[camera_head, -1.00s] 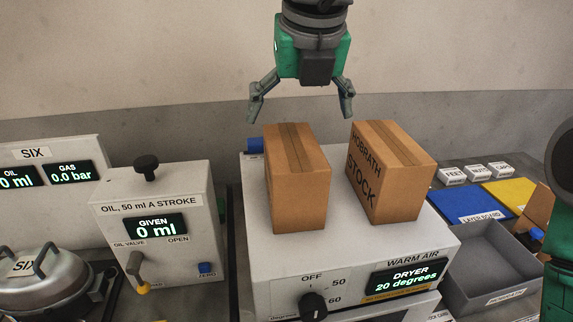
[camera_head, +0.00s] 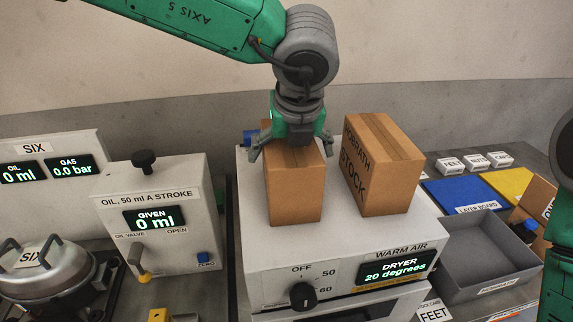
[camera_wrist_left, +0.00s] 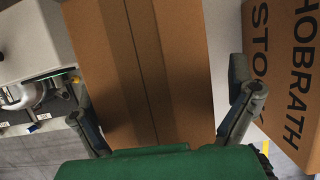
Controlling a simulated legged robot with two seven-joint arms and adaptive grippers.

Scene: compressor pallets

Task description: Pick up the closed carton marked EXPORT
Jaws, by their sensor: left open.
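Two closed brown cartons stand on top of the white dryer. The left carton (camera_head: 295,195) shows no lettering on its visible faces, and I see no EXPORT mark in either view. The right carton (camera_head: 382,165) reads HOBRATH STOCK. My left gripper (camera_head: 290,157) is open right above the left carton, with one finger at each side of its top. In the left wrist view the left carton (camera_wrist_left: 140,60) lies between the spread fingers (camera_wrist_left: 165,110), its top seam running between them. Contact cannot be told. The right carton's lettered face (camera_wrist_left: 290,80) is beside the right finger.
The dryer (camera_head: 262,262) reads 20 degrees. An oil unit (camera_head: 150,225) and a round lidded pot (camera_head: 45,280) stand to the left. A grey open bin (camera_head: 487,252), a blue board (camera_head: 460,196) and a yellow board (camera_head: 508,184) are at right. A narrow gap separates the cartons.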

